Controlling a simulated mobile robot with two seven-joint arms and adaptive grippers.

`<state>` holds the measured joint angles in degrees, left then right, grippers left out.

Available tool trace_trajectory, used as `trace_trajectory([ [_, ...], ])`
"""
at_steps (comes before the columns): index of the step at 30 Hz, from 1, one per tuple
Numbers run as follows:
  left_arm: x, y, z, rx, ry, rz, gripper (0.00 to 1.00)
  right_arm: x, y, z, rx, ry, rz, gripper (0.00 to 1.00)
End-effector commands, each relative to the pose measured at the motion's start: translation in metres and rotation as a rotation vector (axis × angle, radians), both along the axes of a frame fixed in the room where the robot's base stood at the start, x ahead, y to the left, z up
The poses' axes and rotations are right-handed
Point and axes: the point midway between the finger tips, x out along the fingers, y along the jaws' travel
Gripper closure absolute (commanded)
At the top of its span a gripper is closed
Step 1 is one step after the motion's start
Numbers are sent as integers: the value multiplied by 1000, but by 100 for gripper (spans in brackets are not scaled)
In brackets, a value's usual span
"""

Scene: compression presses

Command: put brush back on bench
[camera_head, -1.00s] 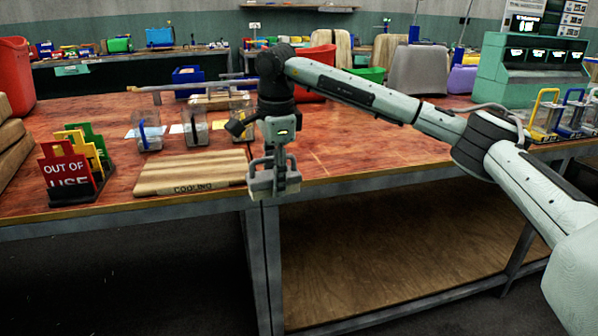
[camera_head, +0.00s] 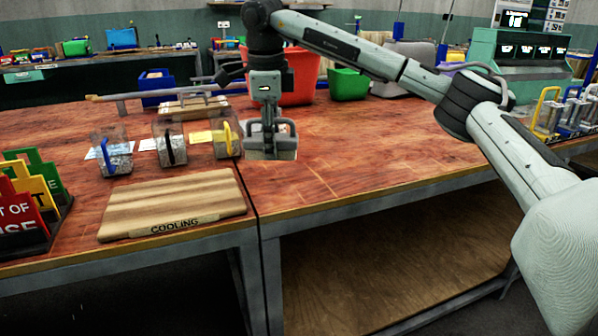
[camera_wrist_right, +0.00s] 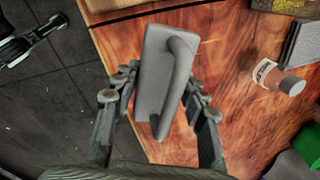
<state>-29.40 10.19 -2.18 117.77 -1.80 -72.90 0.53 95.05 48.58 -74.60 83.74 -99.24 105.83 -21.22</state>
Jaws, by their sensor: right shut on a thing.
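The brush, a grey block with a rounded bar handle, is held in my right gripper. In the head view the brush (camera_head: 271,154) hangs below the gripper (camera_head: 268,132), over the front part of the wooden bench (camera_head: 350,150), right of the cooling board. In the right wrist view the fingers of my right gripper (camera_wrist_right: 162,98) are on both sides of the brush (camera_wrist_right: 152,72), near the bench's front edge. Whether the brush touches the bench top cannot be told. My left gripper does not show.
The cooling board (camera_head: 175,205) lies at the bench's front left. Three clear containers with coloured handles, one with a yellow handle (camera_head: 226,138), stand behind it. A red bin (camera_head: 298,82) and green bin (camera_head: 348,84) stand farther back. A bottle (camera_wrist_right: 278,77) lies or stands nearby.

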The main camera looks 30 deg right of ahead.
Motion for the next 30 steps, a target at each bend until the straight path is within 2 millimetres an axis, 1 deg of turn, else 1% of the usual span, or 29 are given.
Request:
trace_trajectory([
  [1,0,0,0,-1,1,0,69,-5,-13,-8,-1,3,-4,84],
  [3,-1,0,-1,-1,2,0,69,-11,-27,-16,-1,2,-3,84],
  [7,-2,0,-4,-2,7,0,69,-18,-47,-30,0,1,0,84],
  [10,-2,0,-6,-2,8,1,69,-21,-55,-35,0,0,0,84],
  [14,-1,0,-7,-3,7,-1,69,-23,-58,-41,0,0,3,84],
  [22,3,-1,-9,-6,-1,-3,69,-23,-58,-75,0,1,1,84],
  [30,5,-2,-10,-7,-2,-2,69,-22,-58,-78,1,0,1,84],
])
